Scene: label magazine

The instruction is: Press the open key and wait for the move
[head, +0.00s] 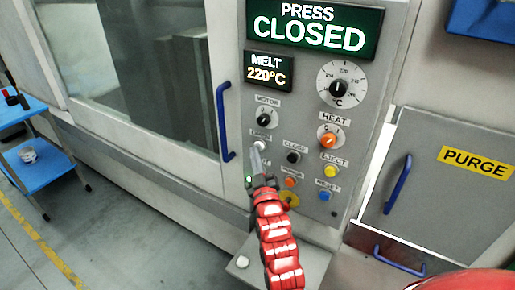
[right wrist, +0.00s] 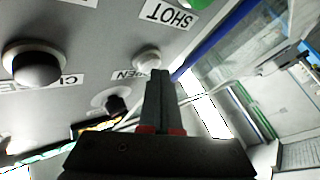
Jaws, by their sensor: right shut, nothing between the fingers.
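The open key is a small white button (head: 260,145) under the OPEN label on the grey panel; it also shows in the right wrist view (right wrist: 148,58). My right gripper (head: 256,150) is shut and empty, its fingertips right at the lower edge of the open key. In the right wrist view the fingertips (right wrist: 160,73) are beside the key; I cannot tell whether they touch it. The green display (head: 308,30) reads PRESS CLOSED. My left gripper is not in view.
The black CLOSE button (head: 293,157) sits to the right, with orange, yellow and blue buttons nearby. A blue door handle (head: 224,120) stands left of the panel. The melt display (head: 268,71) reads 220°C. A PURGE cover (head: 450,180) is at the right.

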